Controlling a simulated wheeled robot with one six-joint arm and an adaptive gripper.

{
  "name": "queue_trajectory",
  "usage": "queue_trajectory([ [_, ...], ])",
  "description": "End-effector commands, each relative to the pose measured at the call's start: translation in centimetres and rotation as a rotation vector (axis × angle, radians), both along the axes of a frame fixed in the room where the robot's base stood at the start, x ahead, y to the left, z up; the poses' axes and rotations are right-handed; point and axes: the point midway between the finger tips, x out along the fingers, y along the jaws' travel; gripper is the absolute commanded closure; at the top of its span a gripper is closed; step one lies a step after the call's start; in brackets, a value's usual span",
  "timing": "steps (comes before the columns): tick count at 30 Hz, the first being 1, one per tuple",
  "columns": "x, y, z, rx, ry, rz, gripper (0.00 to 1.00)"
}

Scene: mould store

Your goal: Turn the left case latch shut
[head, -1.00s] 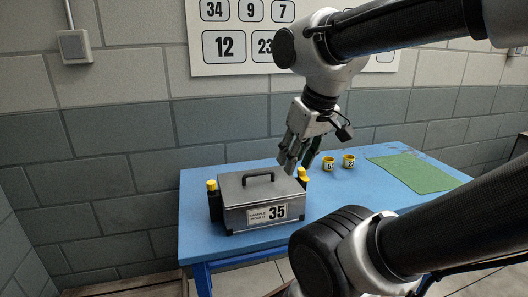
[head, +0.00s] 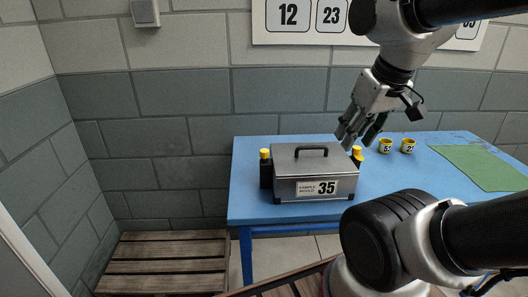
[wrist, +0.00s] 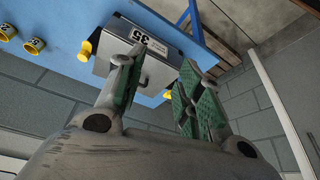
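The grey metal case (head: 290,188) with a top handle and a label reading 35 stands on the blue table. The left latch (head: 265,170), a dark upright piece with a yellow top, is at the case's left side. The right latch (head: 357,155) is a similar piece at the right side. My gripper (head: 358,138) is above and near the right latch, apart from the left one. In the wrist view its fingers (wrist: 155,85) are spread with nothing between them. There the case (wrist: 117,45) appears upside down, and the left latch's yellow top (wrist: 168,94) shows between the fingers.
Two yellow numbered cups (head: 385,146) (head: 407,145) and a green mat (head: 484,166) lie to the right on the blue table (head: 245,207). A wooden pallet (head: 165,262) is on the floor at left. The wall is close behind the table.

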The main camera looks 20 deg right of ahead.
Motion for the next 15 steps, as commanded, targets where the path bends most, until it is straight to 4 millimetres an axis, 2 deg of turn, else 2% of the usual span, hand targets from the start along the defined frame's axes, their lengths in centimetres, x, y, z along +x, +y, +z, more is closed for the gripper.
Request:
queue_trajectory([
  [2,0.2,0.5,-0.2,0.000,0.012,0.024,0.52],
  [5,1.1,1.6,-1.7,-0.003,0.087,0.074,0.52],
  [8,3.0,3.1,-3.3,-0.027,0.190,0.152,0.52],
  [11,6.1,4.7,-4.7,-0.101,0.283,0.277,0.52],
  [15,11.2,7.1,-6.9,-0.252,0.380,0.576,0.52],
])
